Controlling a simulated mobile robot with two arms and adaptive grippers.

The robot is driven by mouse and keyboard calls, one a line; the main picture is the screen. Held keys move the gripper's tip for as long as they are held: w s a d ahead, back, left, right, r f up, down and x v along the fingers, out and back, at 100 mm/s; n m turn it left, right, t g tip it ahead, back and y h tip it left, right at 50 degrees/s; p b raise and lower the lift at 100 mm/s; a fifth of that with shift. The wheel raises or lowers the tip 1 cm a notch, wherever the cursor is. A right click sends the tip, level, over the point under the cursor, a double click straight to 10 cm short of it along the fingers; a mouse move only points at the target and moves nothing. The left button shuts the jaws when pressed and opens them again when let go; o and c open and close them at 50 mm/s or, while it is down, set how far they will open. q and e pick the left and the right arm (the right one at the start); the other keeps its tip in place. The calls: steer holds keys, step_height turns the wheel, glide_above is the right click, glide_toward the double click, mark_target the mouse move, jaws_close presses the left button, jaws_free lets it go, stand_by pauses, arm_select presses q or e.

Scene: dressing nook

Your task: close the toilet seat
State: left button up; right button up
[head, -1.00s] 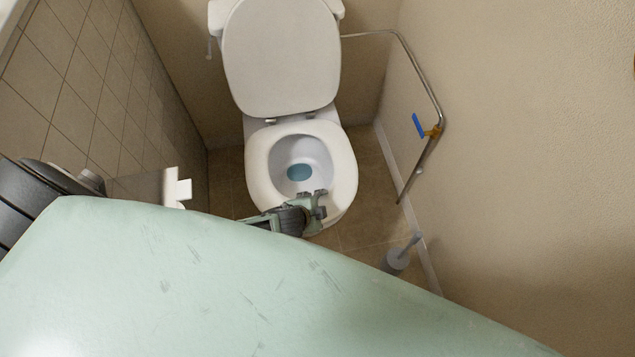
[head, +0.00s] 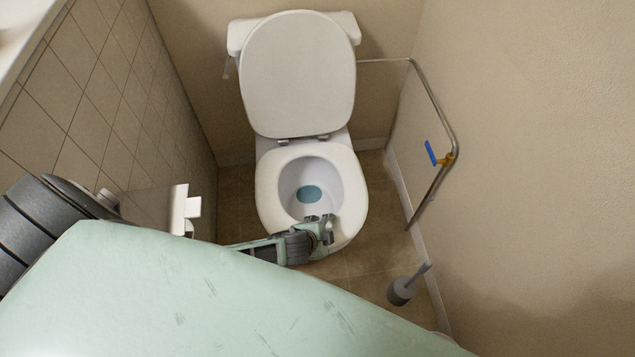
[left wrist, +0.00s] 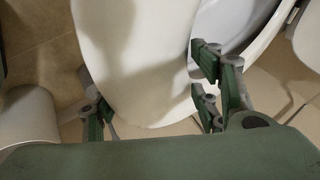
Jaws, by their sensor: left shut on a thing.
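The white toilet (head: 352,205) stands against the back wall. Its lid (head: 297,75) is raised and leans back towards the tank (head: 344,27). The bowl is open, with blue water inside, and a wide white ring surrounds the opening. My left gripper (head: 328,229) is at the front edge of this ring. In the left wrist view, the fingers of my left gripper (left wrist: 155,105) are on both sides of a broad white part of the toilet (left wrist: 140,60). I cannot tell whether they hold the seat ring or the bowl. My right gripper is not in view.
A metal grab rail (head: 437,100) with a blue and orange piece (head: 440,155) is on the right wall. A grey toilet brush (head: 402,290) stands on the floor at right. A white fixture (head: 181,210) is by the tiled left wall. A pale green surface fills the foreground.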

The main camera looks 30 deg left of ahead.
arm_select(q)
steer(key=v, duration=1)
steer(key=shift+s+d+f, duration=0.15)
steer(key=shift+s, duration=0.25)
steer(key=c, duration=0.4)
steer(key=shift+s+r, duration=0.2)
steer(key=shift+r, duration=0.45)
steer(key=shift+w, duration=0.1)
